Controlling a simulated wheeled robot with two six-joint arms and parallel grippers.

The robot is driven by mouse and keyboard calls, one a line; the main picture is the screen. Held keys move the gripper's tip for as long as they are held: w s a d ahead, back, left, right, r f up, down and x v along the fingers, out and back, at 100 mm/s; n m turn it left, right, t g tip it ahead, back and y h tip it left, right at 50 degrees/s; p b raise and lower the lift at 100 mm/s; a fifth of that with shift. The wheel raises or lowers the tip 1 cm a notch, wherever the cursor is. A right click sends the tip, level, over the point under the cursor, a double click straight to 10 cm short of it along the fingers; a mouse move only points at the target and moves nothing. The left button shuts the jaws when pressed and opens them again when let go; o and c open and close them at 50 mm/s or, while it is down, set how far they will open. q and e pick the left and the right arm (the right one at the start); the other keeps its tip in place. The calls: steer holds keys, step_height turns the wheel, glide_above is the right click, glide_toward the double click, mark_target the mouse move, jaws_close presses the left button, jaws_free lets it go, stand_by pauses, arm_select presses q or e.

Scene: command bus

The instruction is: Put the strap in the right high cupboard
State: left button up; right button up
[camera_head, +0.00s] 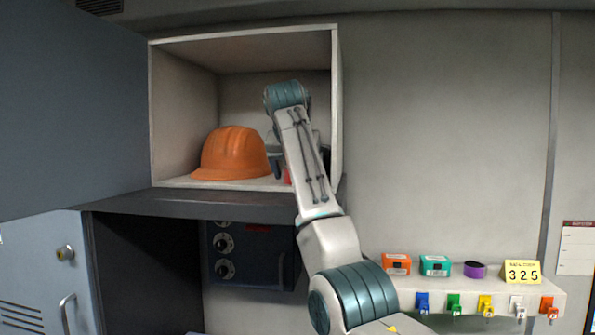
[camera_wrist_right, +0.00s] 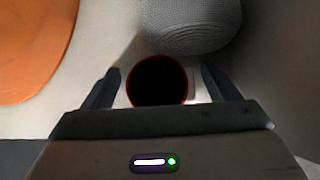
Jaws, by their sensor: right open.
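The open high cupboard (camera_head: 243,40) is a pale box with its front open. My right arm reaches into it. My right gripper (camera_wrist_right: 160,82) is open inside, its fingers on either side of a round item with a dark face and thin red rim (camera_wrist_right: 157,80). A small red patch of an item (camera_head: 287,175) shows beside my wrist in the head view. A purple ring-shaped roll (camera_head: 474,269) lies on the low white shelf at the right. I cannot tell for certain which thing is the strap. My left gripper is out of view.
An orange hard hat (camera_head: 232,153) sits on the cupboard floor, left of my wrist. A grey mesh-textured round thing (camera_wrist_right: 190,22) stands behind the red-rimmed item. The low shelf (camera_head: 556,286) holds orange and teal boxes and a yellow sign, with coloured tags on its front.

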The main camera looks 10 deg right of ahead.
steer(key=shift+r, duration=0.25)
steer(key=shift+s+a+r, duration=0.1)
steer(key=shift+s, duration=0.1)
steer(key=b+v, duration=0.5)
steer(key=v, duration=0.6)
steer(key=shift+s+r, duration=0.2)
steer(key=shift+r, duration=0.05)
